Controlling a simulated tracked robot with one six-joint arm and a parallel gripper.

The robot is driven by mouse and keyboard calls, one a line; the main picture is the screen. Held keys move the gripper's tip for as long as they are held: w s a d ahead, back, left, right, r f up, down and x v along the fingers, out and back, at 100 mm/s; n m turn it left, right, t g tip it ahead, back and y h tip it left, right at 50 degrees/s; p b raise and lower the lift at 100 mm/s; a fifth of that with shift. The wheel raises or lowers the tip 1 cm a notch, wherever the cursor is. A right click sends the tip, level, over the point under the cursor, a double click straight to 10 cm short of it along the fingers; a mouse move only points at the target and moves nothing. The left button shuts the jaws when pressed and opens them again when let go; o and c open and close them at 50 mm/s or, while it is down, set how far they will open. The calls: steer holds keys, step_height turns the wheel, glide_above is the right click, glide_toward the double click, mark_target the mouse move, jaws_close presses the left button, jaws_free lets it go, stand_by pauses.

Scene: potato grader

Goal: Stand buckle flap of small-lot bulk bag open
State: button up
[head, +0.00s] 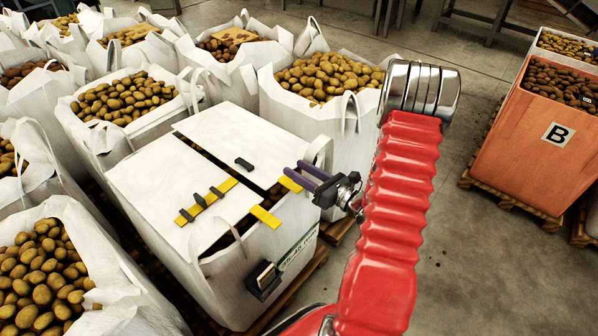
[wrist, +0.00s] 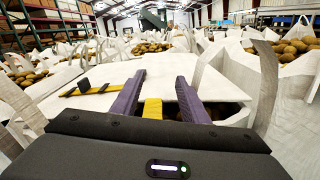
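The small-lot bulk bag (head: 235,270) is white and stands on a pallet, with two white flaps over its top. The near-left flap (head: 150,190) lies nearly flat and carries a yellow strap with black buckle pieces (head: 202,201). The other flap (head: 235,135) also lies nearly flat, with a black piece (head: 244,163) near its edge. Potatoes show in the gap between the flaps. My gripper (head: 297,170) has purple fingers and hangs at the bag's right edge, by a yellow strap end (head: 290,184). In the wrist view, its fingers (wrist: 160,80) are apart, with nothing clearly held between them.
Open bags full of potatoes (head: 122,98) crowd the left and back, one (head: 325,105) close behind my gripper. Upright loop handles (head: 320,150) stand near it. An orange crate marked B (head: 530,135) is at the right. Bare floor (head: 500,270) lies at the lower right.

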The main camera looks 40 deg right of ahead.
steer(key=shift+o, duration=0.4)
steer(key=shift+a, duration=0.1)
steer(key=v, duration=1.3)
steer(key=shift+s, duration=0.35)
steer(key=shift+f, duration=0.1)
